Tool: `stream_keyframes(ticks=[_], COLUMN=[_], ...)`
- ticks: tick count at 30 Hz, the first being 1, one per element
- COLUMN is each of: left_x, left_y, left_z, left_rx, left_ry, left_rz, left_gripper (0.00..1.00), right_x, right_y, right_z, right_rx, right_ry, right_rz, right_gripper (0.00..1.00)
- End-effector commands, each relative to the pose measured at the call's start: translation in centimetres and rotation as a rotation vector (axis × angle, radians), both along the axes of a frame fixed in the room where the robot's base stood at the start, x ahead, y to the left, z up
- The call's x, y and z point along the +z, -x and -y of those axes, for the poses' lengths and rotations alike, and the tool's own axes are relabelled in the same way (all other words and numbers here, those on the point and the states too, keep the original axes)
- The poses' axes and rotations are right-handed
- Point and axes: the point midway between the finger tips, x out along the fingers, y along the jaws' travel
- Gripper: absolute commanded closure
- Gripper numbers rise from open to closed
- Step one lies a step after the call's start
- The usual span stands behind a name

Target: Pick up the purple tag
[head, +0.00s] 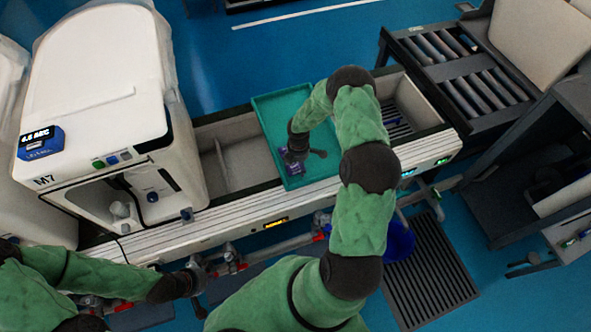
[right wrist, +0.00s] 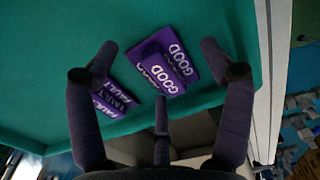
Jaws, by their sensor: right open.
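Purple tags lie in a teal tray (head: 266,113). In the right wrist view, two overlapping purple tags marked GOOD (right wrist: 177,60) lie near the middle of the tray floor. Another purple group marked FAULT (right wrist: 112,100) lies at lower left, partly behind a finger. In the head view the purple tags (head: 294,170) show small beside my right gripper (head: 305,156), which partly covers them. My right gripper also shows in the right wrist view (right wrist: 159,60); its fingers are spread over the GOOD tags, with nothing held. My left gripper (head: 197,285) is at lower left, away from the tray.
The tray rests across a long bench channel (head: 235,160) with raised edges. A white machine marked M7 (head: 100,90) stands at left. A roller conveyor (head: 450,70) is at upper right. Pipes with red parts (head: 235,262) run along the bench front.

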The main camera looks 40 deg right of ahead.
Motion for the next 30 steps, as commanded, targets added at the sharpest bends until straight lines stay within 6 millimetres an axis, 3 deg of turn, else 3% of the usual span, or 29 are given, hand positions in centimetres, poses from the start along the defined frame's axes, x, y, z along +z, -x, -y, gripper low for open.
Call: stream_keyframes(ticks=[8,15,18,30], left_x=[-0.24,-0.24,-0.26,-0.18], left_y=[-0.01,-0.01,-0.01,-0.01], left_z=[0.00,0.00,-0.01,0.00], left_rx=[0.000,0.000,0.000,0.000], left_ry=[0.000,0.000,0.000,0.000], left_rz=[0.000,0.000,0.000,0.000], left_gripper=[1.00,1.00,1.00,1.00], right_x=[-0.68,-0.73,-0.81,-0.90], right_y=[-0.03,0.05,0.13,0.42], right_z=[0.04,-0.01,-0.06,-0.26], right_rx=[0.000,0.000,0.000,0.001], right_ry=[0.001,0.000,-0.001,-0.005], right_rz=[0.001,-0.001,-0.003,-0.009], right_gripper=[0.20,0.78,0.90,0.91])
